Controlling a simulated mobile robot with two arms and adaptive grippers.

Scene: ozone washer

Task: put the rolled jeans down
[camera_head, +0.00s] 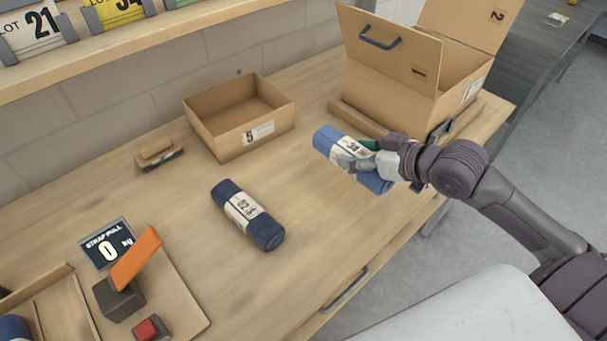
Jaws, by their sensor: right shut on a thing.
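A pair of rolled jeans (327,140), mid-blue with a pale printed band, is at the right part of the wooden table, in front of the large carton. My right gripper (362,160) is shut on this roll from its right side, and the fingers hide part of the band. I cannot tell whether the roll touches the tabletop. A second, darker pair of rolled jeans (264,231) with a pale label band lies on the table at the centre, apart from the gripper. My left gripper is not in view.
A large open carton (392,84) stands at the back right, with a low wooden strip before it. An open shallow box (226,144) stands at the back centre. A scale display (107,243) and red button (151,328) are at lower left. The table (320,230) is bare between the two rolls.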

